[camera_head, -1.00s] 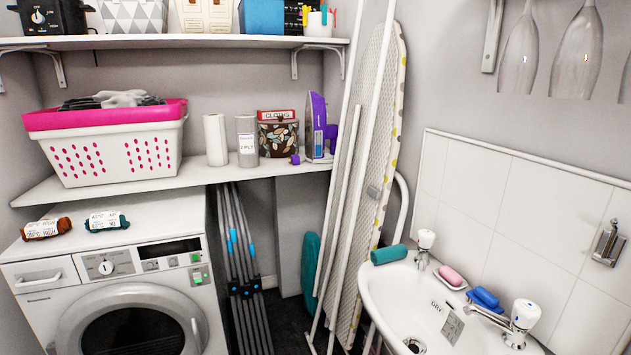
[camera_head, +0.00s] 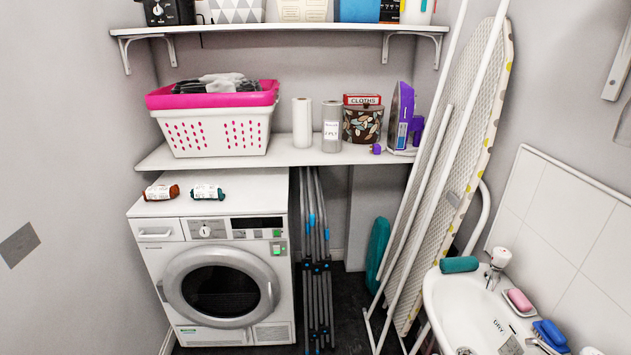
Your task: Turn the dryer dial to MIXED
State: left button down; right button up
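The white dryer (camera_head: 157,260) stands at the lower left under the shelf, with its round door shut. Its dial (camera_head: 206,230) is a small round knob on the upper front panel, right of a drawer handle. The dial's markings are too small to read. A dark display (camera_head: 258,223) and a small green-lit switch (camera_head: 278,247) are on the right of the panel. Neither of my grippers shows in this view.
A folded airer (camera_head: 316,265) stands right of the dryer. A leaning ironing board (camera_head: 450,170) and a sink (camera_head: 470,305) fill the right side.

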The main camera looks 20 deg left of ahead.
aim_at(205, 231)
jog(key=k, duration=0.5)
jog(key=u, duration=0.9)
jog(key=i, duration=0.45)
jog(key=u, duration=0.25)
jog(key=k, duration=0.6)
jog(key=u, duration=0.15)
jog(key=i, duration=0.75)
jog(key=z, duration=0.65)
jog(key=i, duration=0.65)
jog(key=z, duration=0.65)
